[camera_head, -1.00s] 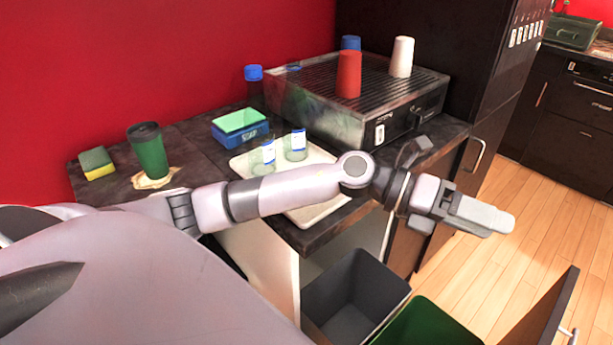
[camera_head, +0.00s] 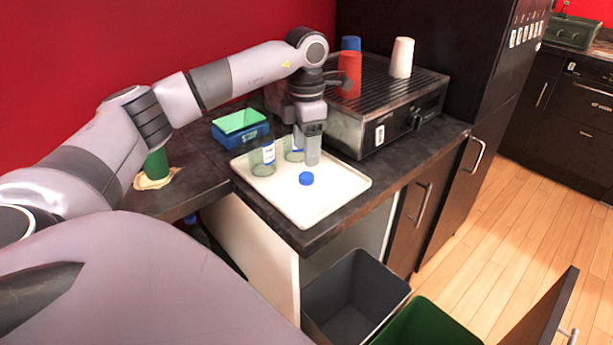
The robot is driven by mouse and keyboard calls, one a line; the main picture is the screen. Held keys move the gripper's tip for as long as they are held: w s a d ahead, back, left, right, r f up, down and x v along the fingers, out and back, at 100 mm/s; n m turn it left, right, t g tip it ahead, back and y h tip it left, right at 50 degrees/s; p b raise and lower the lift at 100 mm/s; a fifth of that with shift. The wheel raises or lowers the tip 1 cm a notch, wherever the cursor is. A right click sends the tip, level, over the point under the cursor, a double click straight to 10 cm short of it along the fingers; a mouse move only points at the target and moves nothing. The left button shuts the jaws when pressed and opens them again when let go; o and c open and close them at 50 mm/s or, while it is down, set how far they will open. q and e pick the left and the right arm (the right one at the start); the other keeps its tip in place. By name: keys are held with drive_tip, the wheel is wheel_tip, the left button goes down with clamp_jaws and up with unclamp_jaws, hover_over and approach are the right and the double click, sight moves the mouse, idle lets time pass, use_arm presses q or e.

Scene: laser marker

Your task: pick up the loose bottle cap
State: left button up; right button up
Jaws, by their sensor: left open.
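The loose bottle cap (camera_head: 306,178) is small, round and blue. It lies on the white tray (camera_head: 325,205) on the dark counter. My left gripper (camera_head: 312,160) points down over the tray, just behind the cap and apart from it in the picture. It is open, with nothing seen between its fingers, which overlap from this angle. Two clear bottles with white and blue labels stand on the tray left of the gripper: the front bottle (camera_head: 262,158) and a rear bottle (camera_head: 291,150), partly hidden by the gripper. My right gripper is not in view.
A grey metal machine (camera_head: 365,133) stands right behind the tray, with red (camera_head: 349,75), white (camera_head: 401,58) and blue (camera_head: 351,43) cups on top. A soap box (camera_head: 240,130) with a green sponge is at left. Open bins (camera_head: 355,290) stand below the counter's front edge.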

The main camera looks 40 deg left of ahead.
use_arm(q)
drive_tip(key=f, duration=0.3)
drive_tip(key=f+p, duration=0.1)
drive_tip(key=shift+s+d+f, duration=0.15)
drive_tip(key=shift+d+f, duration=0.2)
drive_tip(key=shift+f, duration=0.55)
clamp_jaws()
wheel_tip(320, 180, up, 14)
wheel_tip(320, 180, up, 6)
drive_tip(key=p, duration=0.1)
hover_over(308, 175)
